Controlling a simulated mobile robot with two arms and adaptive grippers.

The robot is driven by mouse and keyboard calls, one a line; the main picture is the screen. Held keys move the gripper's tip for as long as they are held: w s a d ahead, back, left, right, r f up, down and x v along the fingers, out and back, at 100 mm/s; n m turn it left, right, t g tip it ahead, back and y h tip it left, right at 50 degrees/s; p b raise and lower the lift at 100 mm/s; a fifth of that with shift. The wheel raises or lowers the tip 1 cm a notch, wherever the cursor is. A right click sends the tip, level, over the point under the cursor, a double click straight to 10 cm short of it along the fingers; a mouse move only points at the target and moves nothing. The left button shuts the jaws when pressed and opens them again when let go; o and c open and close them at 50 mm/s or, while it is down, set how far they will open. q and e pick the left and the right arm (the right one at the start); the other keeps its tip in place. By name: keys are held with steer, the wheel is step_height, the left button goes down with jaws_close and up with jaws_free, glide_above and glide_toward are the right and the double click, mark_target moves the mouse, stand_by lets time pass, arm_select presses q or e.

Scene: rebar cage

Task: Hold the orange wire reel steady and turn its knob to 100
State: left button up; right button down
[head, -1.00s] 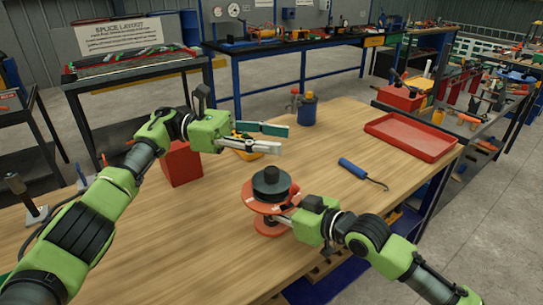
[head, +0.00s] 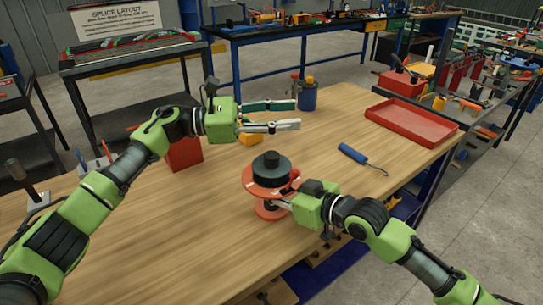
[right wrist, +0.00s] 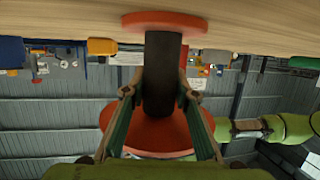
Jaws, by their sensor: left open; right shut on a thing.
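The orange wire reel (head: 262,190) stands upright on the wooden table, with a black knob (head: 271,164) on its top. No number on the knob can be read. My right gripper (head: 283,201) is shut on the reel's dark middle between the two orange flanges. In the right wrist view, which is upside down, its fingers sit on both sides of the dark core (right wrist: 161,80). My left gripper (head: 285,114) is open and empty, above the table and beyond the reel, its fingers pointing right. It is apart from the knob.
A blue-handled hook tool (head: 354,153) and a red tray (head: 411,125) lie to the right on the wooden table (head: 215,225). A blue cup (head: 308,97) stands at the back. A red box (head: 183,153) and a yellow item (head: 250,139) are near my left arm.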

mark_target(267, 162)
arm_select(q)
steer(key=s+f+n+t+y, duration=0.1)
steer(key=s+n+t, duration=0.1)
steer(key=t, duration=0.1)
steer(key=s+a+f+n+t+y, duration=0.1)
steer(key=s+f+n+t, duration=0.1)
steer(key=n+t, duration=0.1)
steer(key=s+a+f+n+t+y, duration=0.1)
steer(key=s+f+n+t+y, duration=0.1)
steer(key=t, duration=0.3)
steer(key=shift+s+n, duration=0.35)
steer(key=shift+n, duration=0.05)
steer(key=s+a+f+n+t+y, duration=0.35)
steer(key=s+a+n+y, duration=0.2)
steer(key=s, duration=0.25)
steer(key=shift+m+g, duration=0.25)
steer(key=shift+g, duration=0.1)
steer(key=x, duration=0.7)
steer(key=a+x, duration=0.1)
steer(key=x, duration=0.3)
steer(key=shift+w+d+f, duration=0.1)
steer(key=shift+w+d, duration=0.1)
steer(key=shift+w, duration=0.3)
steer(key=c, duration=1.1)
